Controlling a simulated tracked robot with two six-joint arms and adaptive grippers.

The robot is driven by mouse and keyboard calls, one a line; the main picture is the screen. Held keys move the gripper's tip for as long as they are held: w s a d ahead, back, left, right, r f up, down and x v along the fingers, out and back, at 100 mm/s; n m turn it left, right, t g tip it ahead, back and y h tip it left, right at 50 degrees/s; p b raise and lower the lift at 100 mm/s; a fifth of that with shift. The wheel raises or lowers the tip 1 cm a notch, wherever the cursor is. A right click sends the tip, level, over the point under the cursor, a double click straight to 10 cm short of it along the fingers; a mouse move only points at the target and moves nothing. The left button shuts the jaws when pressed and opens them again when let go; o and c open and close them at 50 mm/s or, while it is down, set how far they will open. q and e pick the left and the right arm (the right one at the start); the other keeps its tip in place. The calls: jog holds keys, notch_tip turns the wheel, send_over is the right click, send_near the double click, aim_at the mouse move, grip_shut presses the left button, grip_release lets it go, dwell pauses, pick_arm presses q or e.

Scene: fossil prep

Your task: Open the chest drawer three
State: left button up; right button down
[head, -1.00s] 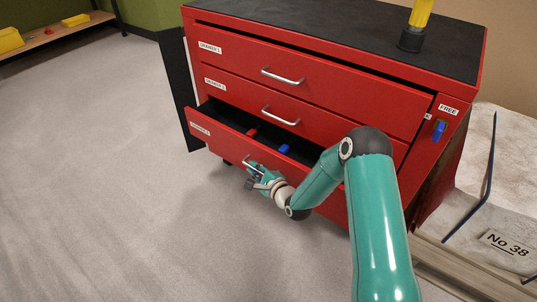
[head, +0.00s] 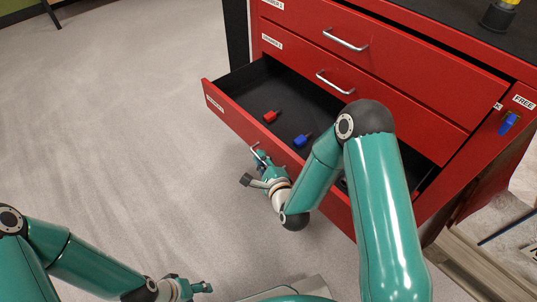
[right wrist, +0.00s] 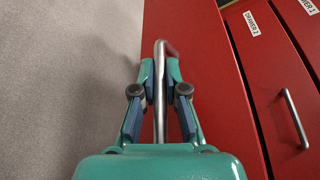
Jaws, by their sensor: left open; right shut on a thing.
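The red chest's lowest drawer, drawer three (head: 228,108), stands well out from the chest, with its dark inside showing. A red item (head: 271,116) and a blue item (head: 301,140) lie in it. My right gripper (head: 262,170) is at the drawer's front, shut on its metal handle (head: 257,152). In the right wrist view the handle (right wrist: 159,105) runs between the fingers of the right gripper (right wrist: 160,80). My right arm hides the right part of the drawer. My left gripper (head: 200,289) is open and empty at the bottom of the head view, low over the floor.
Drawer two (head: 340,85) and drawer one (head: 400,50) above are closed or nearly so. A FREE label (head: 523,102) and a blue tag (head: 510,122) are on the chest's right side. The grey floor (head: 120,130) left of the drawer is clear.

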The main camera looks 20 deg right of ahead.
jog(key=shift+f, duration=0.1)
jog(key=c, duration=1.2)
grip_release()
pick_arm(q)
jog(key=shift+s, duration=0.2)
pick_arm(e)
jog(key=v, duration=0.7)
jog(key=shift+s, duration=0.25)
pick_arm(q)
jog(key=shift+s, duration=0.1)
pick_arm(e)
jog(key=shift+s, duration=0.1)
